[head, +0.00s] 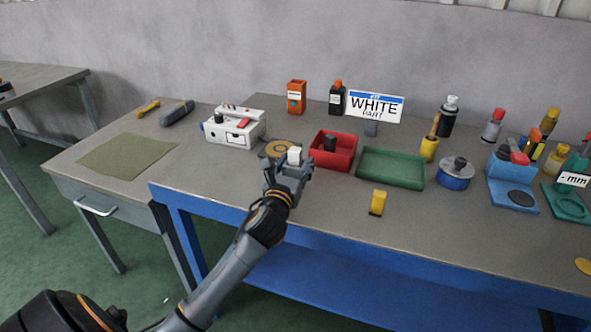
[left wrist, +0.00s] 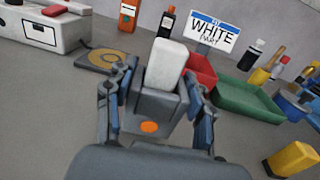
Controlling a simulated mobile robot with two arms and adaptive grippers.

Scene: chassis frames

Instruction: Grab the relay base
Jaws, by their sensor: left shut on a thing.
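My left gripper (head: 290,168) is above the workbench, shut on a pale block, seemingly the relay base (head: 294,155). In the left wrist view the relay base (left wrist: 169,62) stands up, tilted a little, between the two fingers (left wrist: 158,95). A grey boxy part surrounds its lower end; I cannot tell whether this belongs to it or to the gripper. My right gripper is not in view.
Behind the gripper are a tan disc (head: 281,147), a red bin (head: 345,154) and a white box (head: 232,132). A green tray (head: 388,180), yellow block (head: 377,203) and blue round container (head: 456,181) lie to the right. A "WHITE PART" sign (head: 374,107) stands behind.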

